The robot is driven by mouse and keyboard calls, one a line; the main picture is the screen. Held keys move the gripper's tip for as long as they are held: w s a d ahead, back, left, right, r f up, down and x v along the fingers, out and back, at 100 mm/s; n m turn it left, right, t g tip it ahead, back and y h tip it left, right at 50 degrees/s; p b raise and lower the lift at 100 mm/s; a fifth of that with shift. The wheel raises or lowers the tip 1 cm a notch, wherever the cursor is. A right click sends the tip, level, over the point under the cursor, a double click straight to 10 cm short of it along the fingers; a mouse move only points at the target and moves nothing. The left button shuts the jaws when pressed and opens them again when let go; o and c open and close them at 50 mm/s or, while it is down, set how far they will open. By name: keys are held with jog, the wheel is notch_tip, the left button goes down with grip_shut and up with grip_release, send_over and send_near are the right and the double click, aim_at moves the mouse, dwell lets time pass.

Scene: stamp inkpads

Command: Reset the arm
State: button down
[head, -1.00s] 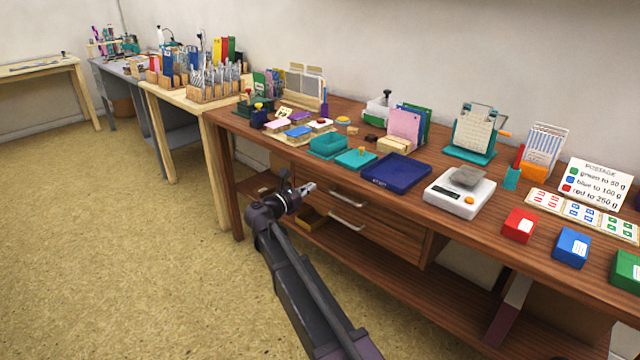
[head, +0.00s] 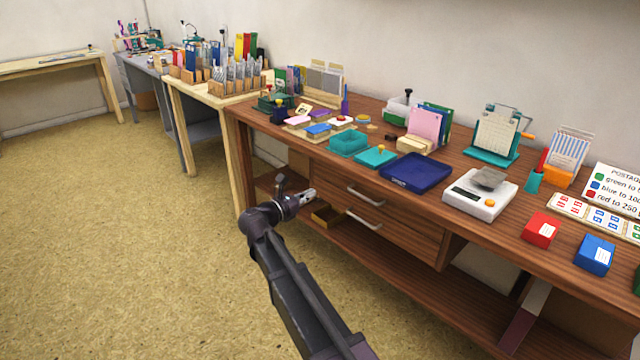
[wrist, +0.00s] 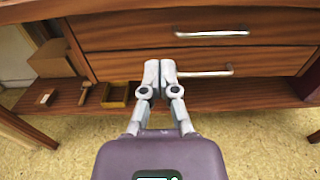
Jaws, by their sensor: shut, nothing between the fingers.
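My gripper (head: 309,194) is in front of the desk's drawers in the head view, below the level of the desk top. In the wrist view my gripper (wrist: 160,75) shows its two grey fingers side by side with their tips together. It is shut and holds nothing. My arm is bent, with the dark forearm running down to the bottom of the head view.
The brown desk (head: 460,165) carries inkpads, a blue tray (head: 415,172) and a scale (head: 480,195). Two drawer handles (wrist: 212,33) (wrist: 205,73) stick out ahead. A small open box (wrist: 116,93) sits on the lower shelf. Floor (head: 130,250) at left is clear.

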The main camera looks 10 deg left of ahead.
jog(key=s+d+f+m+g, duration=0.2)
jog(key=d+f+m+g, duration=0.15)
jog(key=d, duration=0.45)
jog(key=s+d+f+m+g+y, duration=0.1)
jog(key=d+f+m+g, duration=0.3)
jog(key=d, duration=0.5)
jog(key=s+d+f+m+g, duration=0.2)
jog(key=d+f+m, duration=0.1)
jog(key=d+m, duration=0.4)
jog(key=s+d+f+m+g+y+p, duration=0.1)
jog(key=s+d+f+m+g+y, duration=0.25)
jog(key=s+d+m, duration=0.4)
jog(key=s+d+f+m+g+y+p, duration=0.1)
jog(key=s+d+f+m+g+y, duration=0.15)
jog(key=s+d+m+y, duration=0.4)
notch_tip(320, 180, up, 38)
jog(key=s+h+p, duration=0.1)
jog(key=s+p, duration=0.1)
jog(key=p, duration=3.6)
jog(key=shift+s, duration=0.25)
jog(key=shift+d+f+m+t, duration=0.1)
jog(key=shift+m+t, duration=0.15)
